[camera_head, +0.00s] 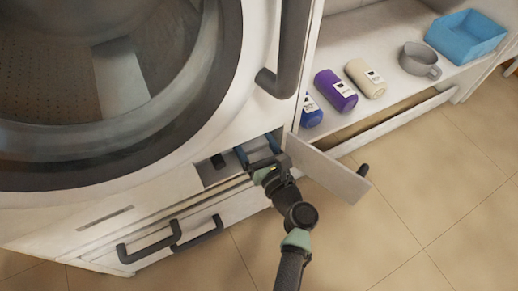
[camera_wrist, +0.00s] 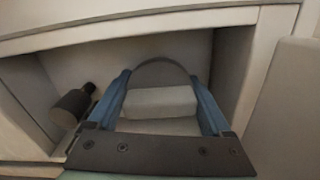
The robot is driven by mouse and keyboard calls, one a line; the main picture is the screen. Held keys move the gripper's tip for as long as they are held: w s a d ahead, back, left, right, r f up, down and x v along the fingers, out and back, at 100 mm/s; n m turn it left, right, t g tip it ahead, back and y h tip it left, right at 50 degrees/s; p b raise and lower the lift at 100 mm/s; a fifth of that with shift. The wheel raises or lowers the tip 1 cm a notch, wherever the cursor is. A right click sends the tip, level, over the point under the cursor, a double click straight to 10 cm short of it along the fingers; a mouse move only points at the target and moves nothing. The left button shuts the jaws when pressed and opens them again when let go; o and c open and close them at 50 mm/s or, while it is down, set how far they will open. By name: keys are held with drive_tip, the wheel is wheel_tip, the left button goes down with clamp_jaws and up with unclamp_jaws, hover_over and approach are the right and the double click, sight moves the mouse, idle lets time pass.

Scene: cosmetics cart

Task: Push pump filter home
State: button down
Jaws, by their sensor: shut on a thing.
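The pump filter (camera_wrist: 160,102) is a grey round cap with a pale block-shaped grip across it. It sits inside the open compartment (camera_wrist: 228,75) low on the front of the white machine. My gripper (camera_wrist: 160,80) reaches in with its two blue fingers on either side of the filter's grip, shut on it. In the head view my gripper (camera_head: 258,150) is at the compartment opening and hides the filter. How deep the filter sits cannot be told. A small hatch door (camera_head: 328,170) stands open to the right of the opening.
A dark cylindrical plug (camera_wrist: 72,105) sits left of the filter in the compartment. The large round door (camera_head: 215,100) is above. A shelf at right holds a purple bottle (camera_head: 335,90), a cream bottle (camera_head: 364,78), a grey mug (camera_head: 418,62) and a blue bin (camera_head: 466,38).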

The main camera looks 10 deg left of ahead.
drive_tip(key=shift+w+a+r, duration=0.1)
drive_tip(key=shift+w, duration=0.1)
unclamp_jaws()
drive_tip(key=p+v, duration=0.5)
drive_tip(key=v, duration=0.8)
